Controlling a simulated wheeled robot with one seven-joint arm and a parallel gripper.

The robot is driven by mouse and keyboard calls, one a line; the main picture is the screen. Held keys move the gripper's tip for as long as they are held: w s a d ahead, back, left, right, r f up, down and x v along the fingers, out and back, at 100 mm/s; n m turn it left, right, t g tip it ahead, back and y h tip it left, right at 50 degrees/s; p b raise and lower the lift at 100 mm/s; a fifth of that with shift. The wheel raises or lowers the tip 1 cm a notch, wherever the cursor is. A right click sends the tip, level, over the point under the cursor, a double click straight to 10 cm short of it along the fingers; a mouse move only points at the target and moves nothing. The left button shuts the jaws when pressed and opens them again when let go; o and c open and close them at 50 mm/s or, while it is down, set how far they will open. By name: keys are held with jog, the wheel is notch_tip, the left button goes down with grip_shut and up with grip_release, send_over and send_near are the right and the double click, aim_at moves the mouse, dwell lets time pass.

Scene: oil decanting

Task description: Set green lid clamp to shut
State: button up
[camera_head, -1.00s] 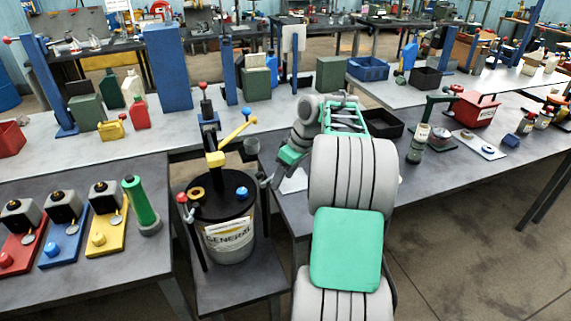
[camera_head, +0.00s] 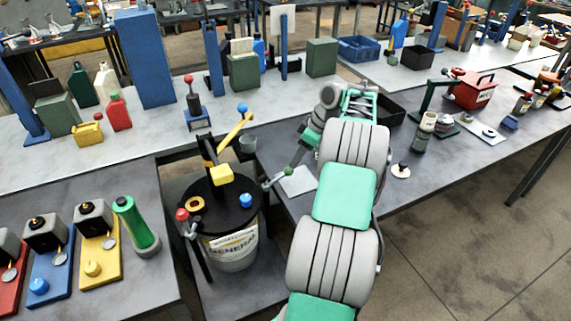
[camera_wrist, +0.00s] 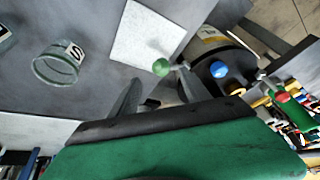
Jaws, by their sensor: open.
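The green lid clamp is a small lever with a round green knob (camera_head: 289,171) on the right side of the black-lidded drum (camera_head: 238,250). Its lever points outward, away from the drum. In the wrist view the green knob (camera_wrist: 161,67) shows near the fingertips, with its lever running right to the drum rim. My gripper (camera_wrist: 160,77) is open and empty, its two fingers on either side of the knob's line. Whether the fingers touch the knob cannot be told. In the head view my arm partly hides the gripper.
A red-knobbed clamp (camera_head: 182,214) is on the drum's left side. A white sheet (camera_head: 299,181) lies on the right table. A glass jar (camera_wrist: 56,66) stands at left in the wrist view.

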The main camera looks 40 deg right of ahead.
jog(key=x, duration=0.7)
jog(key=shift+a, duration=0.1)
jog(key=shift+s, duration=0.1)
jog(key=shift+r, duration=0.1)
grip_shut()
dwell(0.9)
